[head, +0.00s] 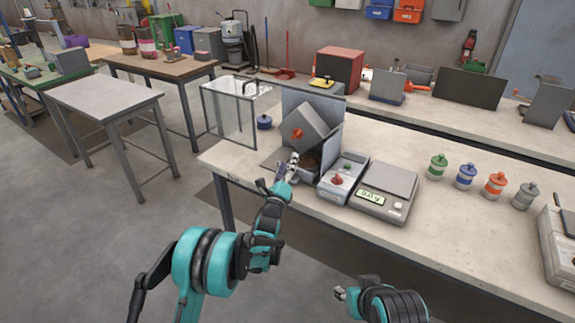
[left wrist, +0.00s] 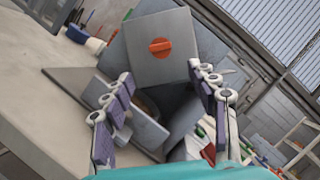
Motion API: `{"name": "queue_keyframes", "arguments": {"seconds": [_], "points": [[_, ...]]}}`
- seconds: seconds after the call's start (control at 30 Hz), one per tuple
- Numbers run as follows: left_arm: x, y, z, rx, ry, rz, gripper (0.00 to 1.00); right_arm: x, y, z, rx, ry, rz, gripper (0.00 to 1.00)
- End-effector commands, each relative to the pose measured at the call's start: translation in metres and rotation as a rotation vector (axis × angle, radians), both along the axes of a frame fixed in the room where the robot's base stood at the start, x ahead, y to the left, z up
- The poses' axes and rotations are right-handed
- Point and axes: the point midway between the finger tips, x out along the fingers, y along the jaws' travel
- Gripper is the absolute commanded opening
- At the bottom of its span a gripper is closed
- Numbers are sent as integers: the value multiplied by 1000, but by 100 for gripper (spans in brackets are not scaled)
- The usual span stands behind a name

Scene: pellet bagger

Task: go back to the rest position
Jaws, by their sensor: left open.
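My left gripper (head: 279,172) is at the front left edge of the bench, in front of the pellet bagger (head: 312,124), a grey metal housing with a tilted box and an orange-red knob (head: 297,134). In the left wrist view the gripper (left wrist: 160,75) is open, its purple-padded fingers apart with nothing held between them. The bagger's tilted box (left wrist: 178,30) and its orange knob (left wrist: 160,47) show beyond the fingertips. My right gripper (head: 345,294) is low in the head view, off the bench's front edge; its fingers are small and partly hidden.
A control box with a red button (head: 336,181) and a scale reading about 0.0 (head: 387,187) stand right of the bagger. Several capped jars (head: 466,176) stand farther right. The floor to the left (head: 90,250) is clear.

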Motion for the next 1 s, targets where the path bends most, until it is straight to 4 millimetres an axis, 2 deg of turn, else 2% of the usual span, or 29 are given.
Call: {"name": "queue_keyframes", "arguments": {"seconds": [0.13, 0.23, 0.37, 0.47, 0.57, 0.73, 0.87, 1.0], "points": [[0, 4, 5, -17, 18, 0, 59, 0, 0, 0, 0, 0, 0, 40], [-2, 16, 19, -82, 86, 2, 59, 0, 0, 0, 0, 0, 0, 40], [-16, 47, 46, -251, 247, 17, 59, 0, 0, 0, 0, 0, 0, 40], [-38, 75, 65, -417, 390, 46, 59, 0, 0, 0, 0, 0, 0, 40], [-68, 102, 77, -591, 524, 91, 59, 0, 0, 0, 0, 0, 0, 40], [-134, 146, 86, -899, 721, 200, 59, 0, 0, 0, 0, 0, 0, 40], [-196, 176, 80, -1141, 844, 313, 59, 0, 0, 0, 0, 0, 0, 40], [-270, 202, 63, -1411, 944, 460, 59, 0, 0, 0, 0, 0, 0, 40]]}}
